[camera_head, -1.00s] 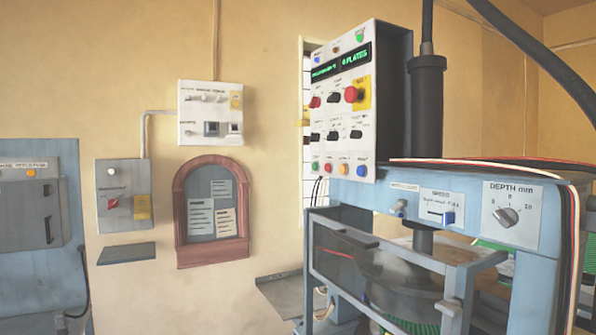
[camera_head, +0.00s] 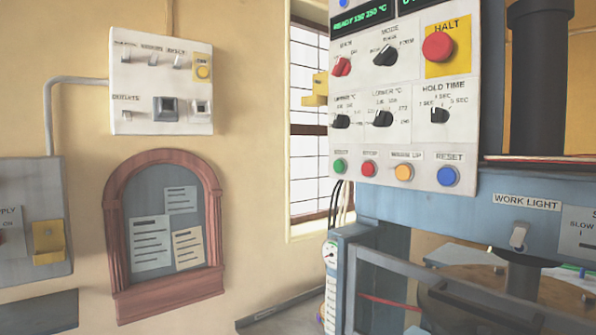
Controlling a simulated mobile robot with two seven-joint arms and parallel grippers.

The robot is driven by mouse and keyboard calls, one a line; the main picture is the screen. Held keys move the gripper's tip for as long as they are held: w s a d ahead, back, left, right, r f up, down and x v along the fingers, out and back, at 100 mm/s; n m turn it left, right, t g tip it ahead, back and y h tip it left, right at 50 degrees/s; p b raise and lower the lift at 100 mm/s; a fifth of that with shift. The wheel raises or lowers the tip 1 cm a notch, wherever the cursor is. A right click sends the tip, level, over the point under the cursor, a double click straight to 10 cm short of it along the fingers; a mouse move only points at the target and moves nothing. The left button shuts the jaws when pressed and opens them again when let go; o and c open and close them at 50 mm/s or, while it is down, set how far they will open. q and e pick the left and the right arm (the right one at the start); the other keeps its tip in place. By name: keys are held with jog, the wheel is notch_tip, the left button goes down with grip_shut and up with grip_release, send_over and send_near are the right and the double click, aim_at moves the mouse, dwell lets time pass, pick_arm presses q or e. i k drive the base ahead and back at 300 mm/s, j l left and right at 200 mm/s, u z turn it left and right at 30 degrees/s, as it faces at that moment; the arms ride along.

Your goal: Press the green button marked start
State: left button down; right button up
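The green button (camera_head: 340,166) is at the lower left of the white control panel (camera_head: 407,148). The small label above it is blurred but looks like START. To its right in the same row are a red button (camera_head: 369,168), an orange button (camera_head: 404,172) and a blue button (camera_head: 447,176) labelled RESET. A large red HALT button (camera_head: 438,46) on a yellow plate is higher up. The green display (camera_head: 361,20) reads about "READY 132 250 °C". Neither of my grippers shows in the head view.
The blue press frame (camera_head: 450,220) with a WORK LIGHT switch (camera_head: 518,235) stands below and right of the panel. A wooden-framed notice board (camera_head: 162,240) and a white switch box (camera_head: 160,80) hang on the left wall. A grey shelf (camera_head: 285,310) is low in the middle.

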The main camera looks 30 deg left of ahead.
aim_at(340, 166)
jog(key=i+j, duration=0.1)
jog(key=j, duration=0.3)
jog(key=i+j, duration=0.1)
jog(key=j, duration=0.35)
jog(key=i+j, duration=0.1)
jog(key=j, duration=0.3)
jog(key=i+j, duration=0.15)
jog(key=j, duration=0.3)
